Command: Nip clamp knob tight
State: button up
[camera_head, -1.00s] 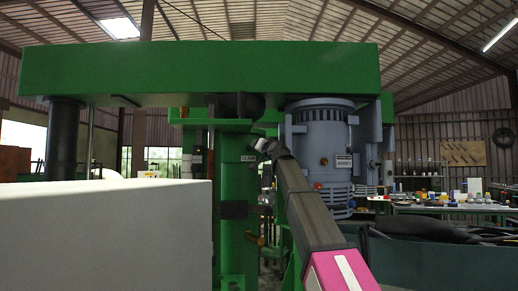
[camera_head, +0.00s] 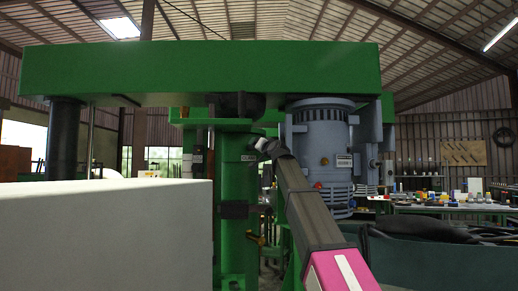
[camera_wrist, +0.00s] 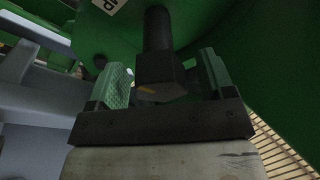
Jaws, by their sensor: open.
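The clamp knob (camera_wrist: 160,76) is a dark block on a dark round shaft in the wrist view, standing out from a green surface. My gripper (camera_wrist: 163,80) is open, with one pale green-tinted finger to the left of the knob and one to its right. A gap shows on the left side; contact on the right I cannot tell. In the head view my gripper (camera_head: 264,148) is at the green column (camera_head: 238,200), beside a small white label. The knob is not clear in that view.
A thick green beam (camera_head: 200,72) spans overhead. A grey motor (camera_head: 321,150) hangs just right of my arm's end. A large pale block (camera_head: 105,235) fills the lower left. A bench (camera_head: 450,208) with small items stands at the back right.

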jog(key=v, duration=1)
jog(key=shift+s, duration=0.4)
jog(key=shift+d, duration=0.1)
